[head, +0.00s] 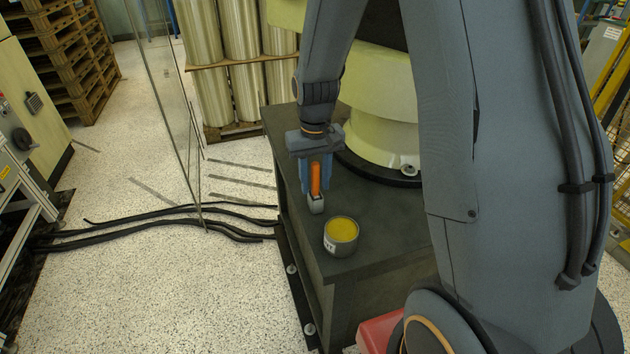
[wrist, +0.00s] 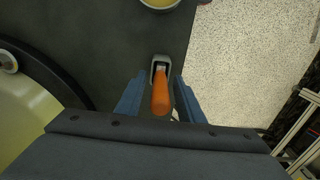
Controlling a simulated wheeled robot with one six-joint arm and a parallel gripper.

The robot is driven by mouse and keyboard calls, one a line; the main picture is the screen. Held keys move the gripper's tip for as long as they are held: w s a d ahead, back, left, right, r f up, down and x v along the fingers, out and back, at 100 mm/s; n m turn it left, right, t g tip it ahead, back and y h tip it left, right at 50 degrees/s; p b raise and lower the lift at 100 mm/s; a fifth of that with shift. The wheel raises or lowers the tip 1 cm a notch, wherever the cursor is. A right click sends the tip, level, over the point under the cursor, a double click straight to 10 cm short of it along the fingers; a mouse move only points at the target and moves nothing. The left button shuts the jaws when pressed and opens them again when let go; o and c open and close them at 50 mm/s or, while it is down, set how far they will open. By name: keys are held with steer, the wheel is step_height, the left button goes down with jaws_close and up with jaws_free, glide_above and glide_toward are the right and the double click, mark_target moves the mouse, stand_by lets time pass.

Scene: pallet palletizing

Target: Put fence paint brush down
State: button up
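The fence paint brush (head: 315,180) has an orange handle and a grey head. The bristles are hidden.
An open can of yellow paint (head: 341,235) stands on the pedestal just in front of the brush. A pale yellow-green round machine base (head: 380,110) stands behind. Black cables (head: 180,212) cross the floor to the left.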

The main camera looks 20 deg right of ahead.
mark_target(316, 165)
steer(key=shift+f, duration=0.15)
steer(key=r, duration=0.3)
steer(key=r+b, duration=0.1)
steer(key=r, duration=0.3)
steer(key=shift+s+r, duration=0.2)
steer(key=shift+r, duration=0.05)
steer(key=shift+s+r+b, duration=0.2)
steer(key=shift+s+b, duration=0.05)
steer(key=shift+b, duration=0.05)
steer(key=s+f, duration=0.1)
steer(key=s, duration=1.5)
steer(key=shift+s+f, duration=0.15)
steer(key=shift+f, duration=0.2)
steer(key=shift+c, duration=0.5)
